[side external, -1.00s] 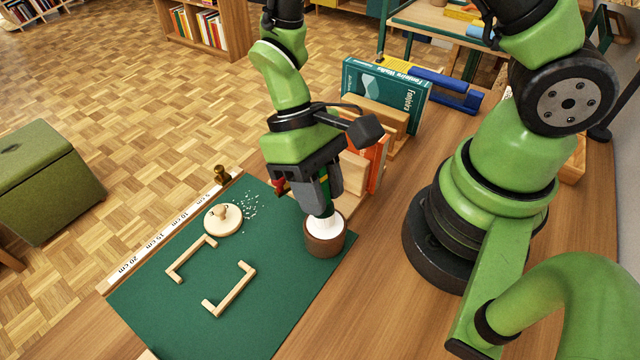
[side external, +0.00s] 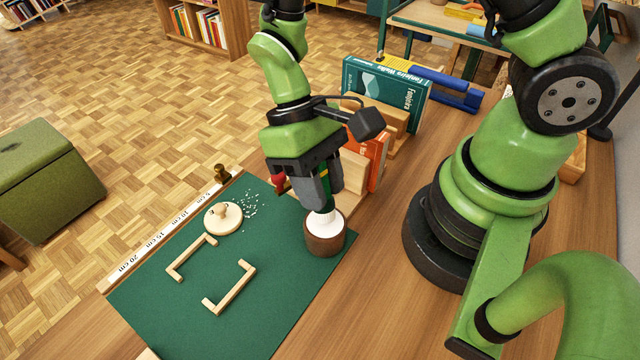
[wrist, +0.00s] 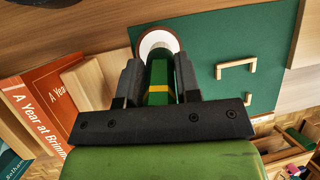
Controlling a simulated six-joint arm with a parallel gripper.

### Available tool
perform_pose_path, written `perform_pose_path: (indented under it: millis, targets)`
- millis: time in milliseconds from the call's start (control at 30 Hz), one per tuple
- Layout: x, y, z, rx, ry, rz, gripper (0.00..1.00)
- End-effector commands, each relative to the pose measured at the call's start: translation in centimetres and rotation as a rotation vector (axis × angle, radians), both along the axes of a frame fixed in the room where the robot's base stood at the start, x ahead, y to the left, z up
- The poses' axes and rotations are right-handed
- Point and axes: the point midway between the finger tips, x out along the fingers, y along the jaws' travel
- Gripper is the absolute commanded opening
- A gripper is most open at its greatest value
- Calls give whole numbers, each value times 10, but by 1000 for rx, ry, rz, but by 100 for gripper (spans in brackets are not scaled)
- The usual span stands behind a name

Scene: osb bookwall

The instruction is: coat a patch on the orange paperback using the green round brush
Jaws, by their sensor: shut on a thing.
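My gripper (side external: 322,188) is shut on the green round brush (side external: 327,204), which points down with its white bristles (side external: 322,217) at the mouth of a brown round pot (side external: 325,236). The wrist view shows the brush's green handle with a yellow band (wrist: 160,82) between the fingers, and the pot (wrist: 159,40) beyond it. I cannot tell how far the bristles are inside the pot. The orange paperback (side external: 377,160) stands upright in a wooden holder behind the gripper, partly hidden. In the wrist view its orange cover (wrist: 45,100) shows at the left.
A green mat (side external: 230,310) lies under the pot, with two wooden brackets (side external: 231,290), a round wooden lid (side external: 223,217) and white crumbs on it. A ruler strip (side external: 165,233) runs along its left edge. A teal book (side external: 385,95) stands behind the orange one.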

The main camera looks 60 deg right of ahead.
Motion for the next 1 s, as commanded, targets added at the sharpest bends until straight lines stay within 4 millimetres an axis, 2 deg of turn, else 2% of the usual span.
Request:
perform_pose_path:
  millis: [633,1000]
  targets:
    - [1,0,55,2,-5,-1,7]
    - [0,0,62,0,-1,-1,7]
